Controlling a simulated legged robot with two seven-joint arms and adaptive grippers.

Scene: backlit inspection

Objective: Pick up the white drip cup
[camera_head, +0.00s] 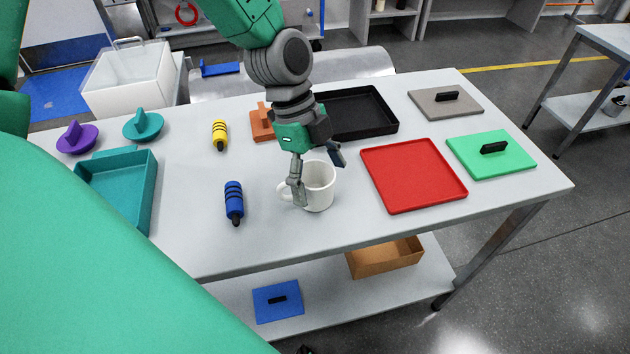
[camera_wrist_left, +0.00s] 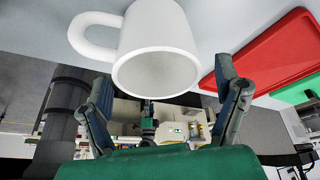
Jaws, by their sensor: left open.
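The white drip cup (camera_head: 319,188) stands upright on the grey table, its handle pointing left in the head view. In the left wrist view the cup (camera_wrist_left: 158,45) fills the top middle, its open mouth towards the camera and its handle at left. My left gripper (camera_head: 317,175) comes down from above and is open at the cup. In the head view one finger overlaps the cup's left side near the handle, and the other is at its far right rim. In the left wrist view the fingers (camera_wrist_left: 165,85) are spread wide; I cannot tell if either touches. My right gripper is out of view.
A red tray (camera_head: 413,175) lies right of the cup, with a green lid (camera_head: 491,154) beyond. A black tray (camera_head: 355,113) and an orange-brown handled piece (camera_head: 261,124) are behind. A blue cylinder (camera_head: 234,201) and teal tray (camera_head: 140,205) are left. The table front is clear.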

